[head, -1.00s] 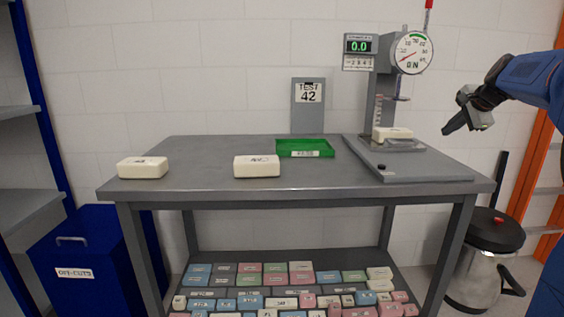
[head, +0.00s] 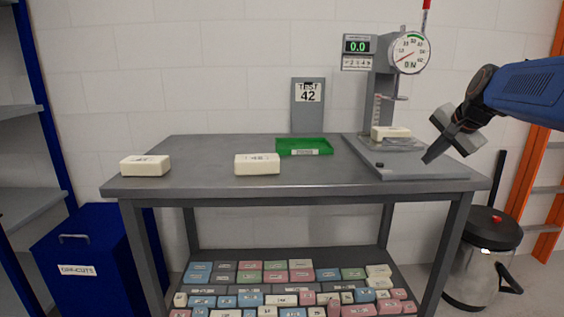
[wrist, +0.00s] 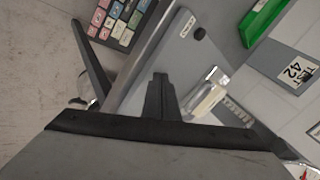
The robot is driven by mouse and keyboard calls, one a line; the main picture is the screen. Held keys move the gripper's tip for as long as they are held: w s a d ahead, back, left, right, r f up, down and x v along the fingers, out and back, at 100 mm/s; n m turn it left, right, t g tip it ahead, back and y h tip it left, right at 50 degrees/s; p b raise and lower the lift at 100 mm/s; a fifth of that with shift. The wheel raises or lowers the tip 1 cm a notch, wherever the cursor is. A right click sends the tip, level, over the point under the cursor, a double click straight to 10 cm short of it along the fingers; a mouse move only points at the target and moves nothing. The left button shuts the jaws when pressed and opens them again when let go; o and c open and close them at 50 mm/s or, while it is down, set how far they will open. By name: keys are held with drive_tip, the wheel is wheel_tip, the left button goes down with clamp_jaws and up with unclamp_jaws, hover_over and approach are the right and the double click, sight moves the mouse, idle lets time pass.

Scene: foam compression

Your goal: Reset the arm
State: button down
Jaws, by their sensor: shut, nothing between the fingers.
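My gripper (head: 432,156) is at the right of the head view, shut and empty, tilted down to the left above the right part of the press's grey base plate (head: 430,170). In the wrist view its closed fingers (wrist: 160,92) point over the base plate (wrist: 165,62). A cream foam block (head: 390,132) sits on the press's small platform, left of my gripper and apart from it. It also shows in the wrist view (wrist: 209,102). The press has a round dial (head: 409,53) and a display reading 0.0 (head: 359,44).
Two cream blocks lie on the table, one at left (head: 145,166) and one in the middle (head: 257,164). A green tray (head: 304,147) and a TEST 42 sign (head: 308,105) stand behind. A blue bin (head: 85,265) is at left, a metal bin (head: 482,262) at right.

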drive_tip(key=s+a+f+n+g, duration=0.1)
drive_tip(key=s+a+f+n, duration=0.3)
drive_tip(key=s+f, duration=0.3)
drive_tip(key=s+a+f+n+g, duration=0.1)
drive_tip(key=s+a+f+n, duration=0.3)
drive_tip(key=s+f, duration=0.4)
drive_tip(key=s+a+f+n+g, duration=0.1)
drive_tip(key=s+a+f+n, duration=0.3)
drive_tip(key=s, duration=1.5)
wheel_tip(320, 180, down, 4)
drive_tip(key=shift+a+f+h, duration=0.1)
drive_tip(key=shift+a+h, duration=0.15)
drive_tip(key=shift+h, duration=0.05)
